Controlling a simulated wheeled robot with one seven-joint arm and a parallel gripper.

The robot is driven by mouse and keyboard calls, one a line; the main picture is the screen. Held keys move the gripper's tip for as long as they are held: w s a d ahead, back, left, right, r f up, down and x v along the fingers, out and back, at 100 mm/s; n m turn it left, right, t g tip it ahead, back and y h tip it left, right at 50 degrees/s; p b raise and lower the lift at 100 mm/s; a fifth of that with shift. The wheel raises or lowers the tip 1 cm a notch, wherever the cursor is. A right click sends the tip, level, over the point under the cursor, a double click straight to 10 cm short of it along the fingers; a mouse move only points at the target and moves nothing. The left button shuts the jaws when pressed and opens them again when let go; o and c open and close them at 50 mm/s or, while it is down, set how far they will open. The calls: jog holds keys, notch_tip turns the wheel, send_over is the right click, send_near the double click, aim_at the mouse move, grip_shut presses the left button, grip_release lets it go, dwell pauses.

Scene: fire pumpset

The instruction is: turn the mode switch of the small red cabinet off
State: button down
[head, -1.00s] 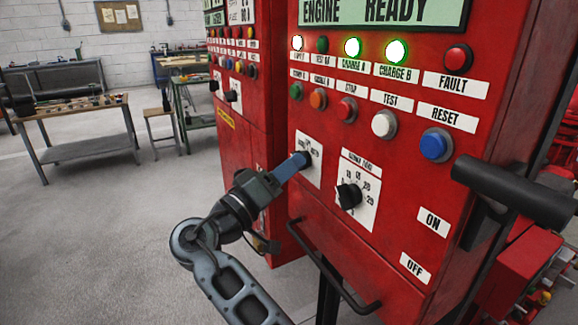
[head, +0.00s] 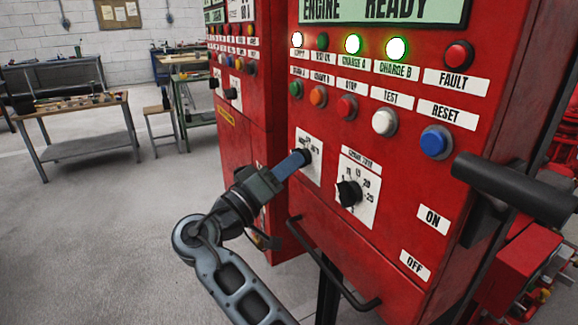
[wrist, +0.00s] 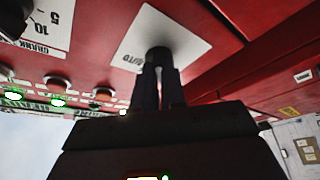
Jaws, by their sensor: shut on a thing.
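The small red cabinet (head: 370,160) fills the right half of the head view. Its mode switch is a black knob on a white plate (head: 316,165), left of the crank timer dial. My gripper (head: 301,159) reaches in from the lower left, its blue-grey fingers at the knob. In the wrist view the two fingers (wrist: 159,85) are shut on the black knob (wrist: 159,55), in front of the white plate (wrist: 140,42). The word AUTO shows on the plate. The fingers cover most of the knob, so its pointer direction cannot be told.
A crank timer dial (head: 349,193) sits just right of the switch. A black lever handle (head: 515,190) sticks out near ON and OFF labels. A bar handle (head: 335,275) juts out below. A second red cabinet (head: 240,140) stands left. Floor at left is open.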

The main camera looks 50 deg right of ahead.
jog(key=shift+d+f+b, duration=0.1)
jog(key=shift+b, duration=0.3)
jog(key=m+g+b, duration=0.2)
jog(key=m+b, duration=0.2)
jog(key=b, duration=0.2)
jog(key=m+g+b, duration=0.2)
jog(key=m+b, duration=0.2)
jog(key=b, duration=0.2)
jog(key=m+g+b, duration=0.2)
jog(key=m+b, duration=0.2)
jog(key=b, duration=0.3)
jog(key=shift+w+d+f, duration=0.2)
jog(key=shift+w, duration=0.05)
jog(key=shift+r+m+g+b, duration=0.15)
jog(key=shift+m+g+b, duration=0.15)
jog(key=shift+m+b, duration=0.1)
jog(key=c, duration=1.2)
grip_release()
jog(key=shift+a, duration=0.1)
